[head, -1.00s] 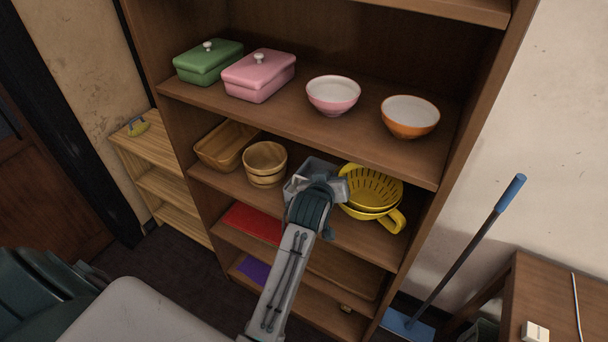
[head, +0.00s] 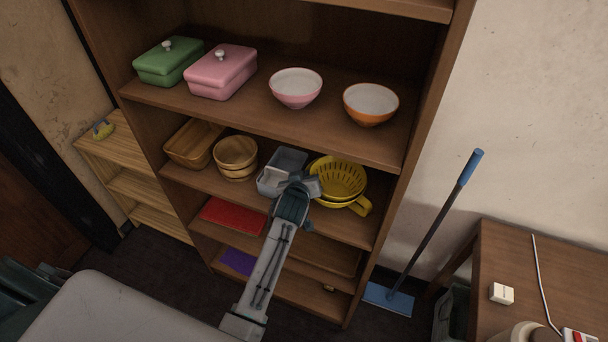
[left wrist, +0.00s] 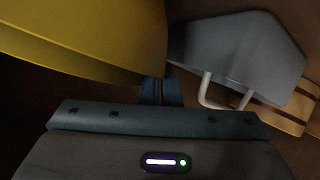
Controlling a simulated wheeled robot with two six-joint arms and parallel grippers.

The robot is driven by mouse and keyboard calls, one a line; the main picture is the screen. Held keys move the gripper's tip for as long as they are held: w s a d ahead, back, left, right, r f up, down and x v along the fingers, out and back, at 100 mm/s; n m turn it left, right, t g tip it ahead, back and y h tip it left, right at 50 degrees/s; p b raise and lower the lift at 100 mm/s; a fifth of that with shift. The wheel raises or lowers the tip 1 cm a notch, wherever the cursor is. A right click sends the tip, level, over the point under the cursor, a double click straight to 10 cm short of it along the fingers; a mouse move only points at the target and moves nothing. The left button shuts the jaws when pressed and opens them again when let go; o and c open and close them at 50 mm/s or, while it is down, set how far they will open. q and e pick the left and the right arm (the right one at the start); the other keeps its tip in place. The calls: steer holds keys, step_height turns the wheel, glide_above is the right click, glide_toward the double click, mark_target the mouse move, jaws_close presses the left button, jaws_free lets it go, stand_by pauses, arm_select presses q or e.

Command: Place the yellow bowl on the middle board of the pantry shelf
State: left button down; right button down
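The pantry shelf (head: 262,117) has several boards. Its middle board (head: 208,180) holds a yellow colander (head: 340,176) with a yellow rim and handle (head: 358,207) showing below it. I cannot tell for sure whether that lower part is a separate yellow bowl. My left gripper (head: 305,186) is just left of the yellow pieces, in front of a grey bin. In the left wrist view, a smooth yellow surface (left wrist: 85,35) fills the upper left. The left fingers (left wrist: 160,91) are close together at its edge; no yellow wall shows clearly between them. My right gripper is not in view.
The grey bin (head: 283,160), wooden bucket (head: 236,157) and wooden tray (head: 192,143) share the middle board. Above stand green (head: 168,64) and pink (head: 220,74) lidded boxes, a pink bowl (head: 296,92) and an orange bowl (head: 371,108).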

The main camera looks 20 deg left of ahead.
arm_select(q)
steer(key=c, duration=1.6)
jaws_free()
steer(key=shift+f, duration=0.1)
steer(key=shift+c, duration=0.2)
steer(key=p+v, duration=0.7)
steer(key=v, duration=0.5)
steer(key=shift+d, duration=0.1)
